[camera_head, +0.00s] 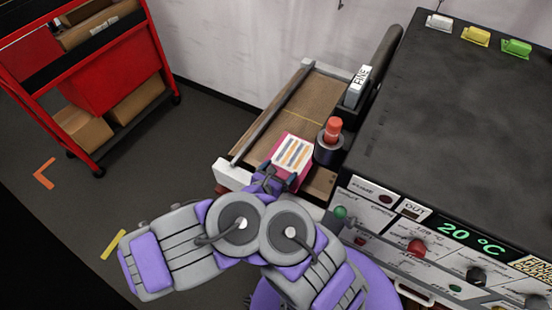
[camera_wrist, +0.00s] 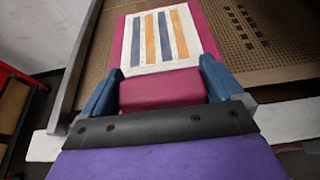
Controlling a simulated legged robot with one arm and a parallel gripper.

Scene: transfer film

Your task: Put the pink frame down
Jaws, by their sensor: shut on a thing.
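My gripper (camera_head: 275,178) is at the frame's near end. In the wrist view, the pink frame (camera_wrist: 160,90) sits between the blue fingers of my gripper (camera_wrist: 160,88), which are shut on its near part. The belt (camera_wrist: 250,50) shows beyond and beside it. I cannot tell whether the frame touches the belt.
A red post (camera_head: 333,130) on a dark base stands just right of the frame. A large machine (camera_head: 450,110) with knobs and a "20 °C" display fills the right. A red cart (camera_head: 110,85) with boxes stands at the upper left. The belt's far part is clear.

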